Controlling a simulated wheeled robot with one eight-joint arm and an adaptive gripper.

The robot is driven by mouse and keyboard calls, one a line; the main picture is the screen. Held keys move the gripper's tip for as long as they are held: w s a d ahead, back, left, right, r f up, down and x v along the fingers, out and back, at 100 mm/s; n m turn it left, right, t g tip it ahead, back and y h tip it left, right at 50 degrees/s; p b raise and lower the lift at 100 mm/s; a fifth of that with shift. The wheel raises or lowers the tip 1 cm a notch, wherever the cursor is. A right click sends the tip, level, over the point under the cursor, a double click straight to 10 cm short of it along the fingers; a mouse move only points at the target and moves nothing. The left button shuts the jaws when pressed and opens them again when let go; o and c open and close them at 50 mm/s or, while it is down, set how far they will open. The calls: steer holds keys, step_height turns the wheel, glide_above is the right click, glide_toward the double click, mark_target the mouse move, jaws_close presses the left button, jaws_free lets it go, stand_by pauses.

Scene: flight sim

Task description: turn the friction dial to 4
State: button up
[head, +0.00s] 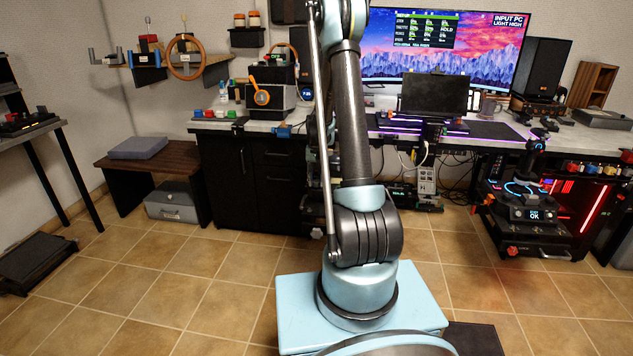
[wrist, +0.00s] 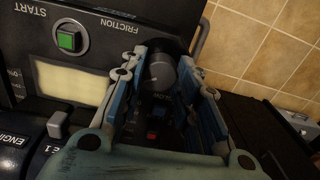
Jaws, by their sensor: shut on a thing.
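The friction dial (wrist: 160,68) is a dark round knob with a lighter grey top, on a dark panel in the wrist view. The word FRICTION is printed on the panel near it and reads upside down. My gripper (wrist: 166,62) has its two blue fingers on either side of the dial and is shut on it. The dial's pointer and its number marks are too dark and covered to read. In the head view my arm stands in front, and neither the gripper nor the dial can be made out clearly.
A green START button (wrist: 68,40) and a pale lit display (wrist: 70,80) lie left of the gripper in the wrist view. Grey engine levers (wrist: 57,124) stand at lower left. In the head view, a monitor (head: 490,50) stands on the back desk.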

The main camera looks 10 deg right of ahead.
mark_target(317, 181)
steer(key=shift+m, duration=0.3)
steer(key=o, duration=1.1)
steer(key=shift+c, duration=0.2)
step_height(317, 181, up, 12)
